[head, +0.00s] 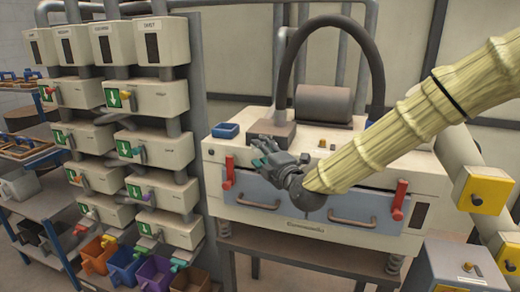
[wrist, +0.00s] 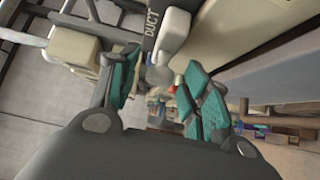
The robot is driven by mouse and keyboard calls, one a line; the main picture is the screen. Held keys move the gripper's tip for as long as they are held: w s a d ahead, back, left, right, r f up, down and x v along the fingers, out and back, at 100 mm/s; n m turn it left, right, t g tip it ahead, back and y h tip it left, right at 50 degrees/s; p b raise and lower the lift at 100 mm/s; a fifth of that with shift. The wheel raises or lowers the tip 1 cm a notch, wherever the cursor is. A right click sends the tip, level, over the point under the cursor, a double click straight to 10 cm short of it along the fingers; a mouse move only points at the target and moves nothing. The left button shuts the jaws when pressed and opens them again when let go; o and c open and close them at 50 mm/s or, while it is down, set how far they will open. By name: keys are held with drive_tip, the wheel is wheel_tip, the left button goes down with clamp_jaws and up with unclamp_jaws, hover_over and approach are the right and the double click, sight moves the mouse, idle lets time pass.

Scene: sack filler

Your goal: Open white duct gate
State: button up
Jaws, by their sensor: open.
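At the left of the head view stands a bank of off-white duct gate boxes (head: 165,147) in two columns. Each has a green arrow plate and a small coloured lever; the levers are too small for me to tell which is white.
The machine (head: 310,147) with red handles (head: 398,200) and a drawer stands behind my gripper. Coloured bins, orange (head: 98,254), blue (head: 125,266) and purple (head: 155,272), sit below the boxes. A shelf rack (head: 28,205) stands at far left. Yellow boxes (head: 484,190) are at right.

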drive_tip(key=shift+w+a, duration=0.3)
drive_tip(key=shift+w, duration=0.35)
clamp_jaws()
